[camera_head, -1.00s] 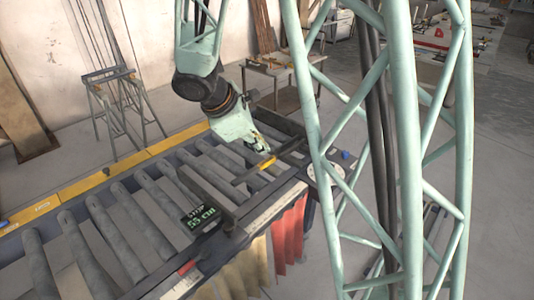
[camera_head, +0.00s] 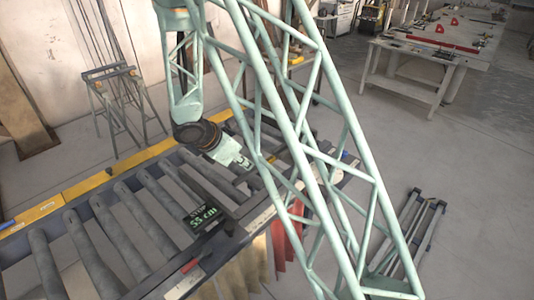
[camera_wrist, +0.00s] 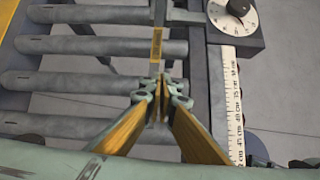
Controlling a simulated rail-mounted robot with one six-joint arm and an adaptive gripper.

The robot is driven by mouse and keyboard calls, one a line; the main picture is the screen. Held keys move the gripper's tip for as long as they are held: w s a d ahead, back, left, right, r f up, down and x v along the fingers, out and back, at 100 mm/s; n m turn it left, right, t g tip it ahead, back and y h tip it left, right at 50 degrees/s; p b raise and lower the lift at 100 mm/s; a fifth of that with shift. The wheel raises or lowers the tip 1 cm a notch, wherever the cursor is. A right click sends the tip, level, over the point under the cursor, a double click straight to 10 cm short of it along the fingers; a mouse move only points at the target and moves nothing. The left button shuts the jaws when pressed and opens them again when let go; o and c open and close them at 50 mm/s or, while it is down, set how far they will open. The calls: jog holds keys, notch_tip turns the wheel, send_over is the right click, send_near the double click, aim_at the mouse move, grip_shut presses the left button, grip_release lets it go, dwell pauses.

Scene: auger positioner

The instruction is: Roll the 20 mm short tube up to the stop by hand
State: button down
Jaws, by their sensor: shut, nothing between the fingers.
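The short tube (camera_wrist: 156,45), a slim bar with a yellow band, lies lengthwise over the rollers in the wrist view, just ahead of my fingertips. In the head view my lattice arm link hides most of that area, and I cannot make the tube out. My gripper (camera_wrist: 163,95) is shut and empty, its yellow-lined fingers meeting at the tips close to the tube's near end; whether they touch it I cannot tell. In the head view my gripper (camera_head: 246,166) hangs low over the rollers.
The grey rollers (camera_head: 100,235) run on to the left, with a yellow rail (camera_head: 95,183) along the back. A scale (camera_wrist: 235,110) and a dial (camera_wrist: 238,8) sit at the right side in the wrist view. A workbench (camera_head: 425,60) stands far off at the back right.

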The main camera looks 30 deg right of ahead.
jog(key=shift+w+a+f+n, duration=0.15)
jog(key=shift+w+f+n, duration=0.1)
jog(key=shift+f, duration=0.3)
jog(key=shift+w+a+f+n, duration=0.1)
jog(key=shift+w+f+n, duration=0.15)
jog(key=shift+f, duration=0.3)
jog(key=shift+d, duration=0.1)
jog(key=shift+w+d+p, duration=0.3)
jog(key=shift+w+d, duration=0.25)
jog(key=shift+d, duration=1.25)
jog(key=shift+w+d+p, duration=0.3)
jog(key=shift+w+d, duration=0.3)
jog(key=shift+d, duration=1.25)
jog(key=shift+w+d+p, duration=0.3)
jog(key=shift+w+d, duration=0.25)
jog(key=shift+d, duration=1.5)
jog(key=shift+f, duration=0.4)
jog(key=shift+w+a+f, duration=0.1)
jog(key=shift+f, duration=0.1)
jog(key=shift+f+b, duration=0.1)
jog(key=shift+b, duration=0.3)
